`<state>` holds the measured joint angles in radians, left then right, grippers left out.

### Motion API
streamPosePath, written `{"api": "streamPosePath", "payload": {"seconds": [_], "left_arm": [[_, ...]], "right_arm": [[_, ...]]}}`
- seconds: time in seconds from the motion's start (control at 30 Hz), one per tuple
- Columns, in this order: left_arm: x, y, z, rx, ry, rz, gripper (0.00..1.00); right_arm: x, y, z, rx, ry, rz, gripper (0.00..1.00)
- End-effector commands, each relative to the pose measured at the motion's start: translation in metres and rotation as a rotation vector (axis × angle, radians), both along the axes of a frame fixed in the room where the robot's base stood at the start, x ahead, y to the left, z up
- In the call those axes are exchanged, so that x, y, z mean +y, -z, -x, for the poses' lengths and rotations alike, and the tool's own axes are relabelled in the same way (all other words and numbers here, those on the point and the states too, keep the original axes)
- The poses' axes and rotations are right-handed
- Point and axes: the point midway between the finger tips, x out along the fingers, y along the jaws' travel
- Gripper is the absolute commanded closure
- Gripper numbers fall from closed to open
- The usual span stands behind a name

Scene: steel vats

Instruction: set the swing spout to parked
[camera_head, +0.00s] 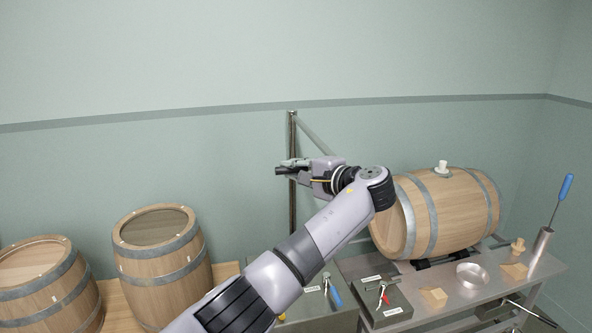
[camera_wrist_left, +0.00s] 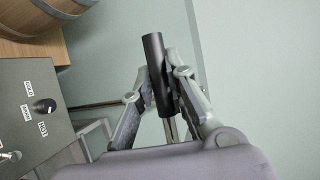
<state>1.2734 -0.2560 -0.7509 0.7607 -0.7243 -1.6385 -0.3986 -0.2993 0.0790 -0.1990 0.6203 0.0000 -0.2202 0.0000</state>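A thin upright metal post (camera_head: 292,135) stands against the wall, with a slanting grey bar running from its top. I take this to be part of the swing spout, but my arm hides much of it. My left gripper (camera_head: 284,168) is in front of the post. In the left wrist view, its fingers (camera_wrist_left: 160,85) close on both sides of a black cylindrical grip (camera_wrist_left: 153,55), which sticks out past the fingertips. A grey rod shows behind the grip. No parked mark is readable. My right gripper is not in view.
A barrel (camera_head: 450,215) lies on a steel bench (camera_head: 460,300) at the right. Two upright barrels (camera_head: 160,262) stand at the left. Control boxes (camera_head: 385,300) with levers sit below my arm. A black knob (camera_wrist_left: 44,106) has COLD, WARM and HOT labels.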

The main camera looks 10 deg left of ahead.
Motion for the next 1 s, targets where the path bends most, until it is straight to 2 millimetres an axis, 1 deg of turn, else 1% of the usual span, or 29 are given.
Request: {"api": "streamPosePath", "payload": {"seconds": [0.03,0.23,0.47,0.57,0.67,0.9,1.0], "left_arm": [[0.000,0.000,0.000,0.001,0.000,-0.001,0.81],[-0.001,-0.001,0.000,-0.001,0.002,-0.002,0.69],[-0.001,-0.001,0.000,-0.002,0.004,-0.001,0.69],[-0.004,-0.002,0.002,-0.002,0.005,-0.001,0.69],[-0.014,-0.004,0.009,-0.003,0.008,-0.001,0.69],[-0.043,-0.010,0.036,-0.001,0.006,-0.001,0.69],[-0.051,-0.013,0.044,-0.002,0.005,-0.002,0.69]], "right_arm": [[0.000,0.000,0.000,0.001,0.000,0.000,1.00],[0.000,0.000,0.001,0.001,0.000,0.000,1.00],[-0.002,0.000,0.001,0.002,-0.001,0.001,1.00],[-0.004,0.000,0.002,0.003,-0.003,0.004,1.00],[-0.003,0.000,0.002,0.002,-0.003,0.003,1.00],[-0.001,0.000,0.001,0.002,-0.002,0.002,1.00],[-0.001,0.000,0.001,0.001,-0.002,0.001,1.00]]}}
